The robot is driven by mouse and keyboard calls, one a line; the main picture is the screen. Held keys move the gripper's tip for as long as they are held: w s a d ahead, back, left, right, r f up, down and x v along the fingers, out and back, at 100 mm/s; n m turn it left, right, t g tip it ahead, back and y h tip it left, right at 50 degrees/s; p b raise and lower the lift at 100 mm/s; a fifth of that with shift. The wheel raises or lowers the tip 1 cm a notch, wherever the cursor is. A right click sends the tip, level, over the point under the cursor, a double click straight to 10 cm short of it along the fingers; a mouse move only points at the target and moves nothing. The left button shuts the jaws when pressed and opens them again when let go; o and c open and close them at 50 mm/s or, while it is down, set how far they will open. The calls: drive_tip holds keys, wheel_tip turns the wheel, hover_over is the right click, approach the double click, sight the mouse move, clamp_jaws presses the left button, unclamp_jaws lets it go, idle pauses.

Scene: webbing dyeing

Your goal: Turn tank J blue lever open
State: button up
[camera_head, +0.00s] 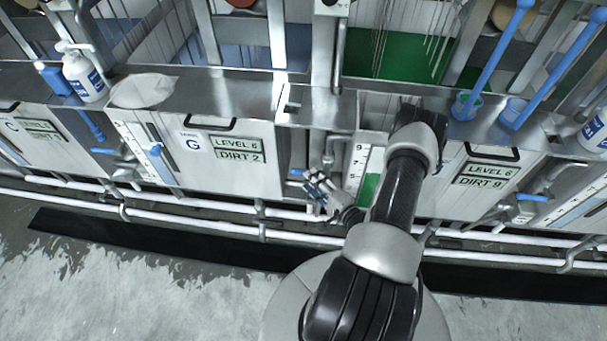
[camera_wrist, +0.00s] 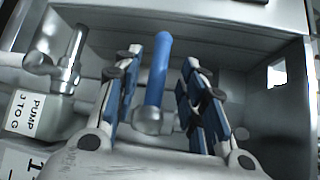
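A blue lever (camera_wrist: 158,68) stands upright on a round metal fitting in the wrist view. My gripper (camera_wrist: 162,78) has its two blue-padded fingers apart, one on each side of the lever. Gaps show between the lever and both fingers. In the head view my gripper (camera_head: 318,187) is low in front of the tanks, left of a gauge with green fill (camera_head: 369,188). A small blue handle (camera_head: 297,171) shows just left of it there. My arm hides part of the tank front behind it.
A label reading "PUMP J TO G" (camera_wrist: 33,114) is beside a metal valve (camera_wrist: 72,58) at left. Metal walls surround the lever. White pipes (camera_head: 200,207) run along the tank fronts. A "LEVEL 6, DIRT 9" panel (camera_head: 487,176) is at right; "DIRT 2" (camera_head: 240,150) is at left.

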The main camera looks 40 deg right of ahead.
drive_tip(key=w, duration=0.3)
drive_tip(key=w+b, duration=0.1)
drive_tip(key=w, duration=0.1)
drive_tip(key=shift+w+d+f, duration=0.2)
drive_tip(key=shift+w+f, duration=0.1)
drive_tip(key=shift+f, duration=0.1)
drive_tip(key=shift+c, duration=0.4)
clamp_jaws()
